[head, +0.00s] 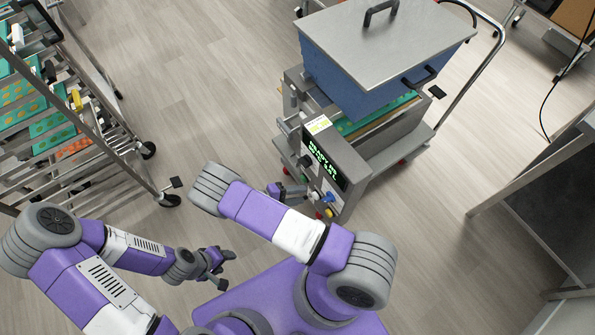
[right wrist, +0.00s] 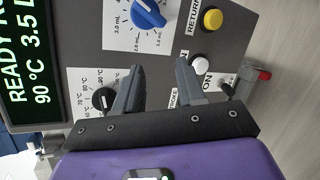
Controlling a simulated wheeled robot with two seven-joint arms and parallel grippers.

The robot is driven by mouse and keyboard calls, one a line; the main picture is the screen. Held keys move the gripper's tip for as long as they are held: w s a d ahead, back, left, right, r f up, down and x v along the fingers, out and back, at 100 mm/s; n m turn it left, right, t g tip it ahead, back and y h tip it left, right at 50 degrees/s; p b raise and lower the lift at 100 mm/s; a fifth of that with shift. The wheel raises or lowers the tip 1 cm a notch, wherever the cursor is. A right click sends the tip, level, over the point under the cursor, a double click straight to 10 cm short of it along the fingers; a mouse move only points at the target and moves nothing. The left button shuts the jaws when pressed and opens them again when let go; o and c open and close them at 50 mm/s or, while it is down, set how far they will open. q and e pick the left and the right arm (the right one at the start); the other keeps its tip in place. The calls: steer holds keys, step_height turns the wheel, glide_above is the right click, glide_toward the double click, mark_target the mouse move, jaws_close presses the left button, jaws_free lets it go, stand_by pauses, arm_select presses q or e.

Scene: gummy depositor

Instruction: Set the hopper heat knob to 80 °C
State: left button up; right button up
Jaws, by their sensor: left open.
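The hopper heat knob (right wrist: 103,98) is a black dial on the grey panel, ringed by a °C scale, in the right wrist view. My left finger in that view partly covers its dial plate, and the exact pointer setting is too small to tell. The green display (right wrist: 28,68) shows READY and 90 °C. My right gripper (right wrist: 160,66) is open and empty in front of the panel, with the heat knob outside its fingers to the left. It also shows beside the panel in the head view (head: 286,191). My left gripper (head: 222,268) is open, away from the machine.
A blue dial (right wrist: 148,12), a yellow button (right wrist: 212,19), a white button (right wrist: 198,63) and a red-tipped lever (right wrist: 264,74) crowd the panel. The blue hopper (head: 365,75) stands above it. A tray rack (head: 95,125) is at the left; open floor lies between.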

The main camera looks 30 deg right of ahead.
mark_target(301, 164)
steer(key=w+a+r+t+h+b, duration=0.1)
steer(key=w+a+r+t+h, duration=0.3)
steer(key=w, duration=0.3)
steer(key=d, duration=0.8)
steer(key=shift+w+d+r, duration=0.1)
steer(key=shift+d+r, duration=0.1)
steer(key=shift+r, duration=0.15)
steer(key=shift+t, duration=0.3)
jaws_close()
